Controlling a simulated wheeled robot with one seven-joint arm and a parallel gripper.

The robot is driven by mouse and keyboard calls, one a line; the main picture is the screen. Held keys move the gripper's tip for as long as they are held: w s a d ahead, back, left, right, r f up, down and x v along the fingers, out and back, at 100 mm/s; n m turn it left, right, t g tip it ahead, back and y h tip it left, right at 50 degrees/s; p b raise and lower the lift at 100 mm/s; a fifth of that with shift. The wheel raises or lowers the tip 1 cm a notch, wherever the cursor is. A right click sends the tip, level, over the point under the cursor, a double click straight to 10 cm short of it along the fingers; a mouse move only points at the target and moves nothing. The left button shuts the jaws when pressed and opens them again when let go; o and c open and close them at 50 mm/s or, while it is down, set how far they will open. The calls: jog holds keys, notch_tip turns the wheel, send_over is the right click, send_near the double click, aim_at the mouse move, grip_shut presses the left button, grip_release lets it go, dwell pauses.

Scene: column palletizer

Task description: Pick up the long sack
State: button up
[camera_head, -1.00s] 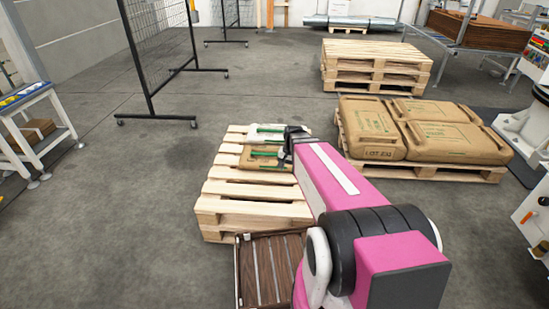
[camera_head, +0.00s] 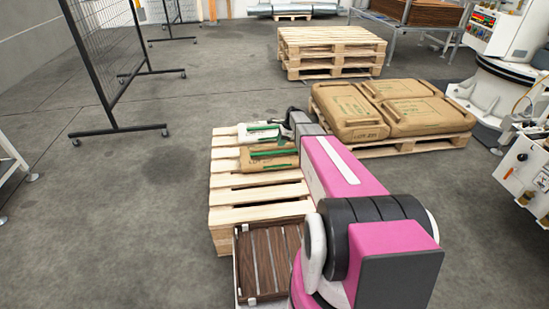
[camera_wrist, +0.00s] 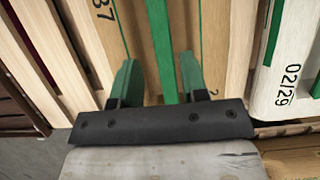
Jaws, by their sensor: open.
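Two sacks lie on a wooden pallet (camera_head: 225,197). The brown sack (camera_head: 282,161) has a green stripe and printed lettering. The white sack (camera_head: 243,136), also green-striped, lies just behind it. Which one the task calls long is not clear to me. My gripper (camera_wrist: 160,68) is open and empty, its two green fingers over the brown sack, which fills the middle of the wrist view (camera_wrist: 110,30). The sack's green stripe runs between the fingers. The white sack (camera_wrist: 290,85) is at the right there. I cannot tell if the fingers touch the brown sack. My arm hides the sacks' right ends.
A dark slatted wooden crate (camera_head: 247,297) stands in front of the pallet. Several large brown sacks (camera_head: 415,112) lie on another pallet (camera_head: 405,147) at the right. Stacked empty pallets (camera_head: 332,52) stand behind. A mesh fence (camera_head: 105,45) is at the left.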

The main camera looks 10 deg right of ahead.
aim_at(275, 152)
jog(key=x, duration=0.9)
jog(key=shift+f, duration=0.25)
jog(key=shift+r, duration=0.15)
grip_shut()
